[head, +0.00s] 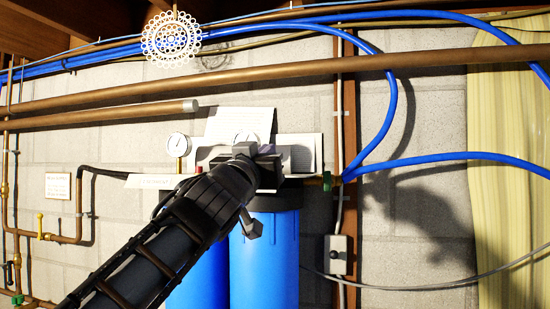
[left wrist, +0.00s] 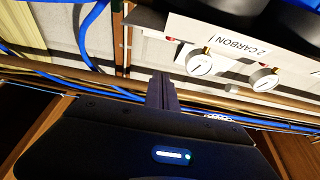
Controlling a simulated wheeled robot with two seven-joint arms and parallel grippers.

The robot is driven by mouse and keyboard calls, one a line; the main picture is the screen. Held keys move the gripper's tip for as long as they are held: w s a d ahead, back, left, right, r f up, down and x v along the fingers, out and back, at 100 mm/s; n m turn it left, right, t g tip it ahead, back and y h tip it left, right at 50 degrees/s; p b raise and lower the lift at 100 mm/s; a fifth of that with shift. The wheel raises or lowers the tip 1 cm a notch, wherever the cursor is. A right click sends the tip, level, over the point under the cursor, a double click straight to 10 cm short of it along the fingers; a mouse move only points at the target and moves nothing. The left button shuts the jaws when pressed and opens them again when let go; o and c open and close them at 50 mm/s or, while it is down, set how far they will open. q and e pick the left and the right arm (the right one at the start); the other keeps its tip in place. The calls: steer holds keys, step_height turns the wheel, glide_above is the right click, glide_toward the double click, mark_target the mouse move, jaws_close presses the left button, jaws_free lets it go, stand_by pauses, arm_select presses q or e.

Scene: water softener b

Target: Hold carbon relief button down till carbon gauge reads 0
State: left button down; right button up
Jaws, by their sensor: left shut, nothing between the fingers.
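In the head view, my left gripper (head: 268,168) is in front of the bracket above the blue filter housings and hides part of it. It is shut and empty; its fingers (left wrist: 162,90) also show in the left wrist view. A small red button (left wrist: 170,39) shows near the fingers. I cannot tell whether they touch it. My right gripper is not in view.
Two blue filter housings (head: 272,260) hang below the bracket. Copper pipes (head: 300,75) and blue hoses (head: 388,110) run across the wall. A gauge (head: 178,145) stands left of my gripper. A yellow curtain (head: 510,150) hangs at the right.

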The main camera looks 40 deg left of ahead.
arm_select(q)
steer(key=p+x, duration=0.3)
steer(key=x, duration=0.4)
steer(key=shift+a+r+p, duration=0.1)
steer(key=shift+r+p, duration=0.1)
steer(key=shift+p, duration=0.15)
step_height(320, 180, down, 4)
steer(key=b, duration=0.3)
steer(key=shift+s+r, duration=0.1)
steer(key=shift+r, duration=0.05)
steer(key=shift+f, duration=0.4)
